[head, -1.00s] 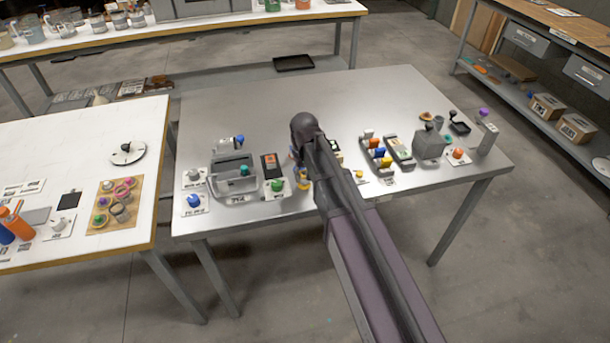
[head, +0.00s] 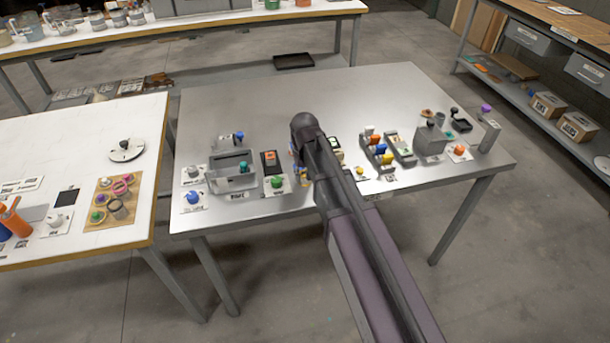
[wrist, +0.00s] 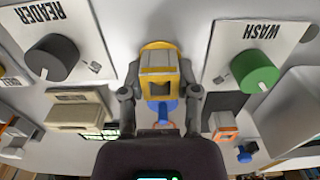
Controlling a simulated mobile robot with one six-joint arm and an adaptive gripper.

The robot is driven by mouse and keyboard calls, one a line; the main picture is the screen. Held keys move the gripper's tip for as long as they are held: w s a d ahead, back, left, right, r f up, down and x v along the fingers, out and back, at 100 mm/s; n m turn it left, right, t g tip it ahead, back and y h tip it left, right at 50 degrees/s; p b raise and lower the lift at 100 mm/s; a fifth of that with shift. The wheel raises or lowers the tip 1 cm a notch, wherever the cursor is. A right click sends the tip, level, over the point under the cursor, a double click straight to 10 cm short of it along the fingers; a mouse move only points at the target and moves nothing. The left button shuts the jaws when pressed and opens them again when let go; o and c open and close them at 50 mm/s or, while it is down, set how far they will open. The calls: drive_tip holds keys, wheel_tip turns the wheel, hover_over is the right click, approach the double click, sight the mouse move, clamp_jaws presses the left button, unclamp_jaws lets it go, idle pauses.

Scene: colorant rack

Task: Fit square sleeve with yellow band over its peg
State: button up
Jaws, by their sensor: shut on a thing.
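The square sleeve with the yellow band (wrist: 159,67) is grey and yellow, with a dark square opening facing the wrist camera. My gripper (wrist: 160,92) has one finger on each side of it and is shut on it. A yellow rounded edge shows behind the sleeve, and a blue part (wrist: 163,108) shows just below it in the wrist view. I cannot tell whether the sleeve is around a peg or apart from it. In the head view my arm hides most of the gripper and the sleeve.
A green knob (wrist: 255,72) on the WASH card and a dark knob (wrist: 53,57) on the READER card flank the gripper. A beige device (wrist: 78,108) is close on the left. The back of the metal table (head: 260,105) is clear.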

drive_tip(key=o, duration=0.9)
drive_tip(key=shift+o, duration=0.2)
drive_tip(key=shift+r, duration=0.1)
